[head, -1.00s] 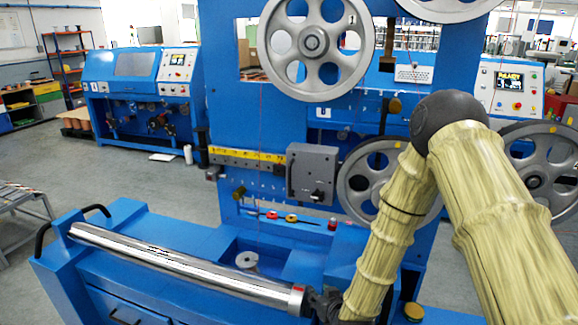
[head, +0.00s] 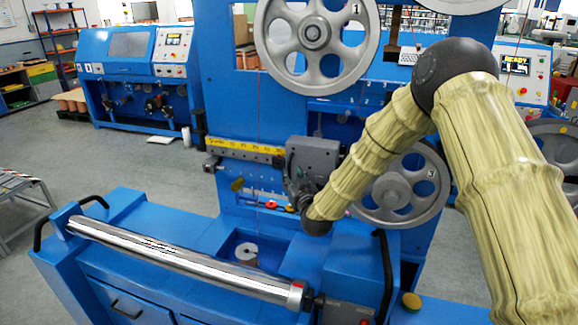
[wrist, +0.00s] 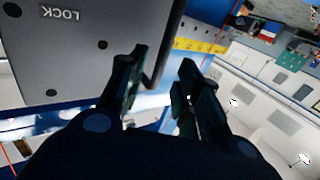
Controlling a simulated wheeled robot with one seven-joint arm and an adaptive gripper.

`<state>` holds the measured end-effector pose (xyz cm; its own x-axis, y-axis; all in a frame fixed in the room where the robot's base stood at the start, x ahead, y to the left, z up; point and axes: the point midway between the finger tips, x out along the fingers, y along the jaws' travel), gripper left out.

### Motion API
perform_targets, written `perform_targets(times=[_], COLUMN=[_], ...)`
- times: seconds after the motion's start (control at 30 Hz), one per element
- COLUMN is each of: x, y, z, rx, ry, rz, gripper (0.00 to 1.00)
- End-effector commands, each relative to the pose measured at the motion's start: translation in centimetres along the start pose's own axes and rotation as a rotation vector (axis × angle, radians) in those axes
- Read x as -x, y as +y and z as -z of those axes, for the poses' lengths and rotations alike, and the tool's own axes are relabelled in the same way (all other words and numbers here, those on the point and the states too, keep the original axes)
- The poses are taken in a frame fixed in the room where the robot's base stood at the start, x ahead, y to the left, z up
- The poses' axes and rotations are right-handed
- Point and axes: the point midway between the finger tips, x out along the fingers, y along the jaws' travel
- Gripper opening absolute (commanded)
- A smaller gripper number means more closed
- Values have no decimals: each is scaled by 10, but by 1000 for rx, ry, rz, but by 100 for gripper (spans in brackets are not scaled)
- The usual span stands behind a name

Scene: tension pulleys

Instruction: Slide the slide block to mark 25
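The slide block (head: 318,156) is a grey box at the right end of the visible yellow scale (head: 230,147) on the blue frame. The scale's numbers are too small to read, so I cannot tell which mark the block is at. In the wrist view the block (wrist: 85,60) fills the upper left, with the word LOCK upside down. My gripper (wrist: 162,78) is open, its two dark fingers apart at the block's edge. A dark curved bar (wrist: 166,55) shows near the gap; I cannot tell if it is between the fingers. In the head view my arm partly hides the block's lower part.
Large grey pulleys stand above (head: 313,38) and to the right (head: 398,188). A chrome roller (head: 180,262) on a blue bench (head: 120,215) lies in front and below. The rail left of the block looks clear. Small coloured knobs (head: 270,204) sit below the rail.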

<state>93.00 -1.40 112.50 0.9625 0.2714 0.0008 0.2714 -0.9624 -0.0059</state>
Motion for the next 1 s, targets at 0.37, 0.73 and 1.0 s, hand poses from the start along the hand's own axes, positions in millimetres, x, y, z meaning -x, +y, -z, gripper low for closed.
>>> perform_targets(times=[0.37,0.73,1.0], x=[-46,-52,-52], y=[0,0,0], z=[1,-1,-1], rx=[0,0,0], ry=[0,-2,-1], rz=[0,0,0], gripper=[33,33,0])
